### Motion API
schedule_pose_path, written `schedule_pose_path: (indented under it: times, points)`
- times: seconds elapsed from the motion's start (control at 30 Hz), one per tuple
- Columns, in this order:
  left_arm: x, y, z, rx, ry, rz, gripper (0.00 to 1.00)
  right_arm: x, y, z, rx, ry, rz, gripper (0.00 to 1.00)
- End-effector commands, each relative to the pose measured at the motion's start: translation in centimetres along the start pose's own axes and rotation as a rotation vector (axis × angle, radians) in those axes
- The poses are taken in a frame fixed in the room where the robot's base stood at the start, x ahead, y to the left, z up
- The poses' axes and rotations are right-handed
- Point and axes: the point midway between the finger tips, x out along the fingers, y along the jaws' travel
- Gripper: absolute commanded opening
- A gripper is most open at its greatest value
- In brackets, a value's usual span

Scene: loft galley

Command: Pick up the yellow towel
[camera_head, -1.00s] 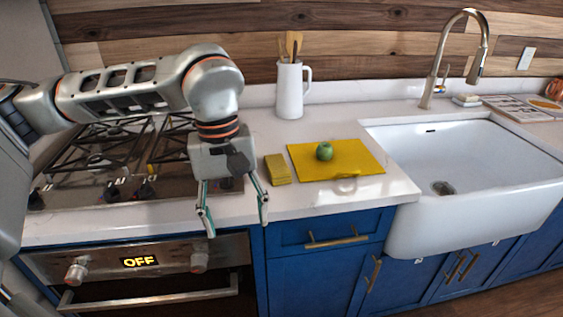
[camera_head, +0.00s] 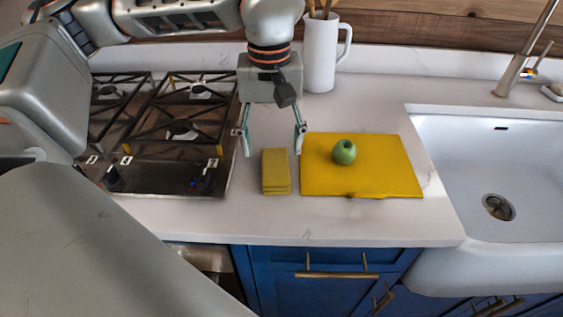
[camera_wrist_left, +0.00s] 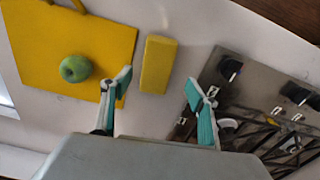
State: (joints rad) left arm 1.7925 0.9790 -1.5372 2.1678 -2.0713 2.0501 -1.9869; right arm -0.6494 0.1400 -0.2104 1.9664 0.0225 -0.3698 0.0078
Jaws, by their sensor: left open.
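The yellow towel (camera_head: 276,171) is a small folded stack lying on the white counter, between the stove and a yellow board. It also shows in the left wrist view (camera_wrist_left: 158,64), upper middle, just beyond the fingertips. My left gripper (camera_head: 272,150) is open and empty. Its fingers point down over the towel's far end, one to each side in the head view. In the left wrist view the open fingers (camera_wrist_left: 160,86) are spread wider than the towel, and nothing is between the pads. My right gripper is not in view.
A yellow board (camera_head: 385,180) with a green apple (camera_head: 344,152) lies close to the towel's right. The gas stove (camera_head: 170,150) is to the left. A white pitcher (camera_head: 319,55) with utensils stands behind. The white sink (camera_head: 455,190) is at right. The counter in front of the towel is clear.

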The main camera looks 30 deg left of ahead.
Motion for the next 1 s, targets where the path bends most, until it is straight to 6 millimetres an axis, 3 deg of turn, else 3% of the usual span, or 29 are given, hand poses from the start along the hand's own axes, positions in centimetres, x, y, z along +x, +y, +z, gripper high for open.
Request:
schedule_pose_path:
  times: [0.43,0.77,0.8,0.93,1.0]
  points:
    - [5.7,0.6,-0.3,-0.001,-0.004,-0.003,0.60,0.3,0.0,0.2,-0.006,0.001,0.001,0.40]
    - [6.4,0.6,-0.3,0.000,-0.002,0.000,0.60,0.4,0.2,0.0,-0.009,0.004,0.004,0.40]
    - [6.4,0.6,-0.3,0.000,-0.002,0.000,0.57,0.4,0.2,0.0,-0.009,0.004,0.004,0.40]
    - [6.4,0.6,-0.3,0.000,-0.002,0.000,0.23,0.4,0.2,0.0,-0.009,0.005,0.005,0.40]
    - [6.4,0.6,-0.3,0.000,-0.002,-0.001,0.18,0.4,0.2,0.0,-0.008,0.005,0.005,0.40]
